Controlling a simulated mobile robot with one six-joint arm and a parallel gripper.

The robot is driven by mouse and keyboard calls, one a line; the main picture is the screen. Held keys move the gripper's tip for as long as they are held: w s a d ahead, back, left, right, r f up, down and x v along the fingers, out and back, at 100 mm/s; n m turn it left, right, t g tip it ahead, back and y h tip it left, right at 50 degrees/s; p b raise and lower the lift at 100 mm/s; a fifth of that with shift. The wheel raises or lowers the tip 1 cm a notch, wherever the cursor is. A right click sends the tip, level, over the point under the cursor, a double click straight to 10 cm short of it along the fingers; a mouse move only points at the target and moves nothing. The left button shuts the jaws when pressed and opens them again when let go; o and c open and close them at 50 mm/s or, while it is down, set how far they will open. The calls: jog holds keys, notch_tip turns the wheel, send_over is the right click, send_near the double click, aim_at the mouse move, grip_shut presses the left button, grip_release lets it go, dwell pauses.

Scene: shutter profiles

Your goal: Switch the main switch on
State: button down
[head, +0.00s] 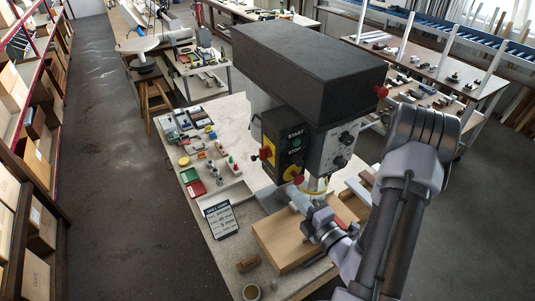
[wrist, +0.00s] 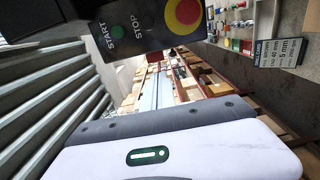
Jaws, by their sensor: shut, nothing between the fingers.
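The drill press (head: 310,75) stands on the bench with a dark control box (head: 291,140) on its front. A red knob on a yellow plate (head: 266,153), which looks like the main switch, sits on the box's left side; its setting is too small to read. The box's front has a green START button (head: 295,142) and a red stop button (head: 293,174) on yellow. The wrist view shows the green button (wrist: 117,32) and the red stop button (wrist: 186,12) close up. My gripper (head: 299,197) is shut and empty, just below the box and apart from the knob.
A wooden board (head: 280,238) lies under my gripper. A dark sign (head: 221,219) stands left of it, with small parts and trays (head: 200,160) behind. A grey panel with knobs (head: 340,147) is right of the control box. A shelf rack (head: 35,130) lines the left; the floor between is clear.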

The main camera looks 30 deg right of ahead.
jog(key=b, duration=0.8)
send_near(264, 158)
jog(key=w, duration=0.2)
jog(key=w+p, duration=0.1)
jog(key=w, duration=0.1)
jog(key=w+p, duration=0.1)
jog(key=w, duration=0.1)
jog(key=shift+a+r, duration=0.2)
jog(key=shift+a, duration=0.1)
jog(key=shift+w, duration=0.4)
jog(key=shift+d+f, duration=0.1)
jog(key=shift+f, duration=0.1)
